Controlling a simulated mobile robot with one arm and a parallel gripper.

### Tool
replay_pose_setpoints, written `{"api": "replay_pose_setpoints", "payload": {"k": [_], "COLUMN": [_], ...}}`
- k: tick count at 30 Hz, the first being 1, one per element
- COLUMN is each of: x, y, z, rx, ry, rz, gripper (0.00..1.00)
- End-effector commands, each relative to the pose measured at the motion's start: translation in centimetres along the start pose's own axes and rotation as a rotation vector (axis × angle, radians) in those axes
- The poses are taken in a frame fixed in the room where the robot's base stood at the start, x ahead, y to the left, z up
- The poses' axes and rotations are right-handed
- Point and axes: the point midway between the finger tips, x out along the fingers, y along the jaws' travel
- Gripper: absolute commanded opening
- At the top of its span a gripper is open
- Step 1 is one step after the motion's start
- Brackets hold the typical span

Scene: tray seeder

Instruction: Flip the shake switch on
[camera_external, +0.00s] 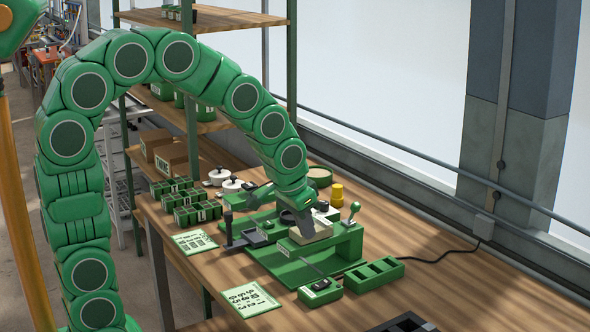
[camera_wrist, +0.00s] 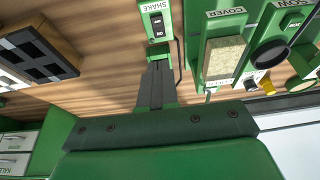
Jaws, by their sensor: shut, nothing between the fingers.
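The shake switch box (camera_external: 320,292) is a small green block with a dark switch on top, near the front of the seeder. It also shows in the wrist view (camera_wrist: 157,24), labelled SHAKE, with a rocker and the word ON. The rocker's exact tilt is too small to tell. My gripper (camera_external: 308,238) is shut and empty, pointing down over the seeder, behind the switch box in the external view.
The green seeder (camera_external: 330,245) carries a lever with a green knob (camera_external: 355,207). A green compartment tray (camera_external: 375,273) lies right of the switch box. Printed cards (camera_external: 250,299) lie to the left. Yellow cups (camera_external: 337,193) stand behind.

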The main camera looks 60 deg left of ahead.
Motion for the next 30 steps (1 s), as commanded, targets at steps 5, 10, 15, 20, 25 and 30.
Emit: {"api": "replay_pose_setpoints", "payload": {"k": [5, 10, 15, 20, 25, 30], "x": [0.1, 0.1, 0.9, 2.8, 5.0, 6.9], "y": [0.1, 0.1, 0.1, 0.1, 0.1, 0.1], "z": [-0.8, -0.8, -0.8, -0.7, -0.7, -0.8], "rx": [0.0, 0.0, 0.0, 0.0, 0.0, 0.0], "ry": [0.02, 0.02, 0.019, 0.017, 0.015, 0.017], "rz": [0.0, 0.0, 0.0, 0.0, 0.0, 0.0], "gripper": [0.0, 0.0, 0.0, 0.0, 0.0, 0.0]}}
